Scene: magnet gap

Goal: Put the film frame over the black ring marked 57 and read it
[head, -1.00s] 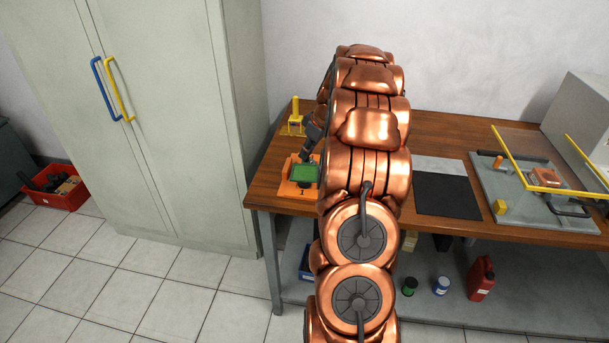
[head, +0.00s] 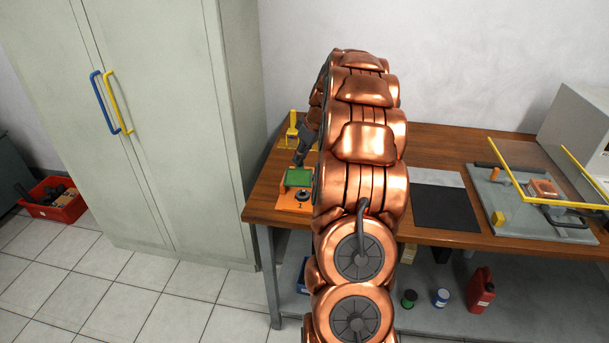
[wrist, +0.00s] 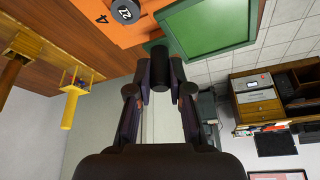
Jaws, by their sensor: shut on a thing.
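My gripper (wrist: 168,72) is shut on the film frame (wrist: 210,28), a flat green panel in a darker green border. In the head view the film frame (head: 298,177) is over the orange board (head: 290,199), below my gripper (head: 300,157); I cannot tell whether it touches the board. A black ring (head: 303,194) shows beside the frame's near edge, close to a "1"; its marking is too small to read. In the wrist view a black ring (wrist: 125,11) by a "4" has a marking like "27", hard to read. Anything beneath the frame is hidden.
A yellow stand (head: 292,130) is behind the board on the wooden bench (head: 450,150). My arm hides the bench's middle. Right of it are a black mat (head: 447,205) and a grey fixture with yellow bars (head: 530,215). A tall cabinet (head: 160,150) stands left.

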